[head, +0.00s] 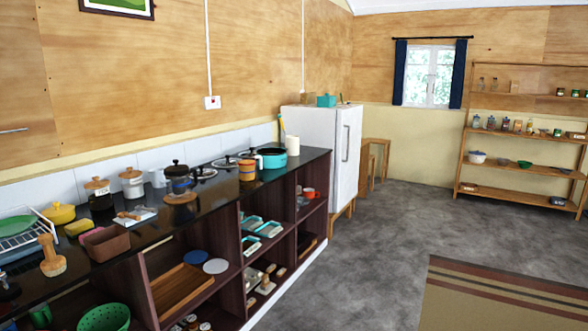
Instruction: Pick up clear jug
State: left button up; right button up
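I cannot clearly make out a clear jug. A small pale, possibly see-through vessel (158,177) stands at the back of the black counter (140,236), but it is too small to tell whether it is the jug. A dark-topped press pot (180,180) with a glass-like body stands just right of it, upright. Neither of my grippers shows in the head view.
Canisters (132,183), a teal pot (271,158), a brown box (106,243) and a dish rack (22,238) crowd the counter. Open shelves below hold trays and a green colander (103,318). A white fridge (325,150) stands beyond.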

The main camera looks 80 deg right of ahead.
aim_at(246, 163)
jog(key=z, duration=2.15)
jog(key=i, duration=0.2)
